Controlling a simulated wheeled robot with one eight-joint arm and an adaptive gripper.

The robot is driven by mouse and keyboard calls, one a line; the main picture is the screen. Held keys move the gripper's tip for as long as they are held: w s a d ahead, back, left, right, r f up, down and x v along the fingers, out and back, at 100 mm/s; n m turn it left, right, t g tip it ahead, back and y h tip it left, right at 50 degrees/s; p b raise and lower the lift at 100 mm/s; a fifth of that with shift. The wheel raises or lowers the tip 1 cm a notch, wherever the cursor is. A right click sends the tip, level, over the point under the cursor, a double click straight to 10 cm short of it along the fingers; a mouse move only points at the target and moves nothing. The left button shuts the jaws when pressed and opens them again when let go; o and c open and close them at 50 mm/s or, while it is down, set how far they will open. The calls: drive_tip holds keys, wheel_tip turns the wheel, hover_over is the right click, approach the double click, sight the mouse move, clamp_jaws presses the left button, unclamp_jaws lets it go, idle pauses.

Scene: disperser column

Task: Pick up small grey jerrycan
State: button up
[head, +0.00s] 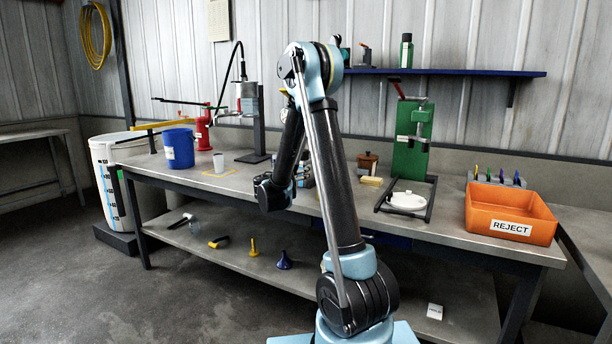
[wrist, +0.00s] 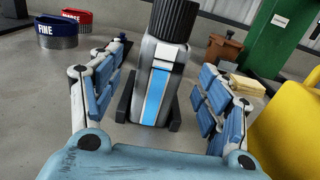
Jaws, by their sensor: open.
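A small grey jerrycan (wrist: 150,107) with a black ribbed cap and a blue-and-white label stands on the bench in the middle of the wrist view. The top of its cap is cut off by the picture edge. My gripper (wrist: 162,68) is open, with one blue-padded finger to the left of the can and one to the right. Gaps show between the can and both fingers. Dark bars lie at the can's foot on both sides. In the head view my arm reaches over the bench (head: 465,240) and hides the can.
In the wrist view, blue (wrist: 58,40) and red (wrist: 77,17) tubs stand at the far left. A brown container (wrist: 223,48), a pale yellow block (wrist: 247,87) and a large yellow object (wrist: 290,125) are on the right. An orange REJECT bin (head: 480,220) stands at the bench's right.

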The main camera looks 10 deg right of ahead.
drive_tip(key=shift+f+x, duration=0.15)
drive_tip(key=shift+x, duration=1.7)
drive_tip(key=shift+f+x, duration=0.15)
drive_tip(key=shift+x, duration=1.7)
clamp_jaws()
